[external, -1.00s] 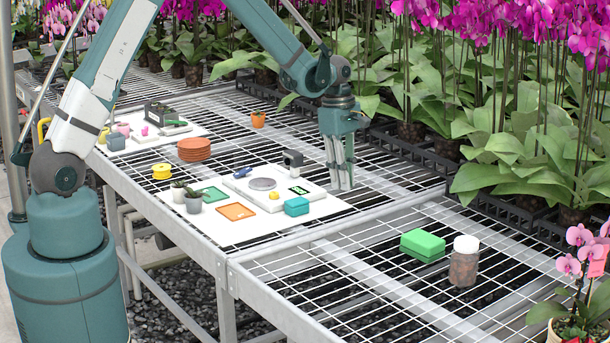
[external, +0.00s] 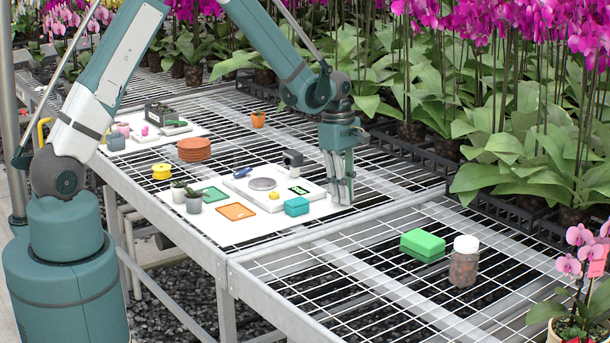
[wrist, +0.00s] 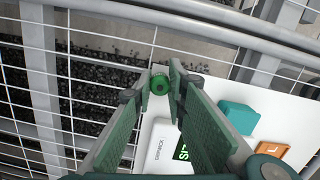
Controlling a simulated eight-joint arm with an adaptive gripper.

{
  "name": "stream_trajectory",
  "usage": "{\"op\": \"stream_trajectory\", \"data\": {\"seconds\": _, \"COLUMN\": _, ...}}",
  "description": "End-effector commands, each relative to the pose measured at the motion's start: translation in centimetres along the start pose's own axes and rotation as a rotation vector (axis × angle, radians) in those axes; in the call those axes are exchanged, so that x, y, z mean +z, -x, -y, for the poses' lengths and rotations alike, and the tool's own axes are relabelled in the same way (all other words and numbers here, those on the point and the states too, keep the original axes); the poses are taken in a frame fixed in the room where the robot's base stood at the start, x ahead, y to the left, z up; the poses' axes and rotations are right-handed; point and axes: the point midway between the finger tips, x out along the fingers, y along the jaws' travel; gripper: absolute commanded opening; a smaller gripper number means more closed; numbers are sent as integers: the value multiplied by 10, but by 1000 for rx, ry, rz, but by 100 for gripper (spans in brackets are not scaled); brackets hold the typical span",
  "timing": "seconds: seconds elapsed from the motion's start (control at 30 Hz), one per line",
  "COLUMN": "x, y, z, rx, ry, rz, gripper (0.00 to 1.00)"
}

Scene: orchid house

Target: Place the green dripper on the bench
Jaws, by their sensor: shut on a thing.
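My gripper (external: 342,198) points down at the right edge of the white board on the bench, beside the scale. In the wrist view my gripper (wrist: 161,88) has its fingertips shut on the small round green dripper (wrist: 161,83). The dripper sits between the tips, near the board's edge; I cannot tell whether it touches the board. In the external view the fingers hide it. The bench (external: 262,243) is a pale metal frame with a wire mesh top.
The scale (external: 311,191), a teal box (external: 297,206), an orange tray (external: 236,211) and small pots stand on the white board (external: 225,229). A green block (external: 422,243) and a white-lidded jar (external: 464,262) stand on the mesh at right. Open mesh lies between.

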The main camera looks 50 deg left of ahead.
Motion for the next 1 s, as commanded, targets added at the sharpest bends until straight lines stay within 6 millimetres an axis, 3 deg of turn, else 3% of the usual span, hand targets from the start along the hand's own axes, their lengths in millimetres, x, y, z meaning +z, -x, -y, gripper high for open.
{"op": "stream_trajectory", "data": {"seconds": 0.33, "x": 0, "y": -4, "z": 0, "rx": 0, "ry": 0, "rz": 0, "gripper": 9}}
{"op": "stream_trajectory", "data": {"seconds": 0.37, "x": 0, "y": -3, "z": 0, "rx": 0, "ry": 0, "rz": 0, "gripper": 19}}
{"op": "stream_trajectory", "data": {"seconds": 0.47, "x": 0, "y": -3, "z": 0, "rx": 0, "ry": 0, "rz": 0, "gripper": 30}}
{"op": "stream_trajectory", "data": {"seconds": 1.0, "x": 0, "y": 5, "z": 0, "rx": 0, "ry": 0, "rz": 0, "gripper": 30}}
